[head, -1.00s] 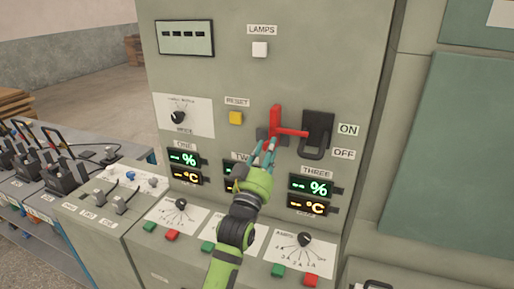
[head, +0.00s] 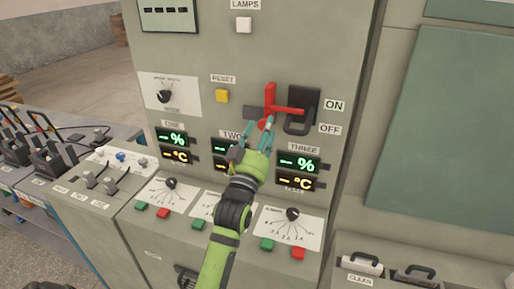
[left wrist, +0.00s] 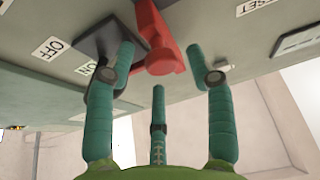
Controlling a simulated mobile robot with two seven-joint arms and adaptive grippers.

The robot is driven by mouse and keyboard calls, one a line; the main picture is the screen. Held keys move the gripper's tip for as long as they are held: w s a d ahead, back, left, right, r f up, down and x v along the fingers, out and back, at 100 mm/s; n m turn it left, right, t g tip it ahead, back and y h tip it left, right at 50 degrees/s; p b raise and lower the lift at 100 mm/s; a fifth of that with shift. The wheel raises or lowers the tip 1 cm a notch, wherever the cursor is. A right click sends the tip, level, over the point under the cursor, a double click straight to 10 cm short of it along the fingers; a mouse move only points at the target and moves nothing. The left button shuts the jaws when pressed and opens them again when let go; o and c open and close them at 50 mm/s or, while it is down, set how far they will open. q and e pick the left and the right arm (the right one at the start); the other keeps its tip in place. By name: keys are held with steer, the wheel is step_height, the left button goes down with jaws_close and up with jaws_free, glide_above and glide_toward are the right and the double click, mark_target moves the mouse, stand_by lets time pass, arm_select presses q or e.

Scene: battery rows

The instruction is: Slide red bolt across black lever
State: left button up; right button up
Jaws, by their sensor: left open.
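The red bolt (head: 270,101) is on the cabinet front, with an upright red part and a red bar reaching right to the black lever (head: 300,112). The black lever's handle loop hangs down beside the OFF label. My left gripper (head: 263,128) is open just below the red bolt, fingers pointing up at it. In the left wrist view the red bolt (left wrist: 158,40) lies beyond the spread fingers, and the black lever (left wrist: 108,45) is partly behind one finger. I cannot tell whether any finger touches the bolt. My right gripper is not in view.
The cabinet (head: 215,55) carries a yellow RESET button (head: 222,96), a white LAMPS button (head: 244,25), and lit displays (head: 298,163) below. A sloped panel with dials and green and red buttons (head: 298,254) juts out under the arm.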

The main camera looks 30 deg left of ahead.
arm_select(q)
steer(key=v, duration=1.1)
steer(key=shift+d+r, duration=0.2)
steer(key=shift+d, duration=0.15)
steer(key=shift+f, duration=0.1)
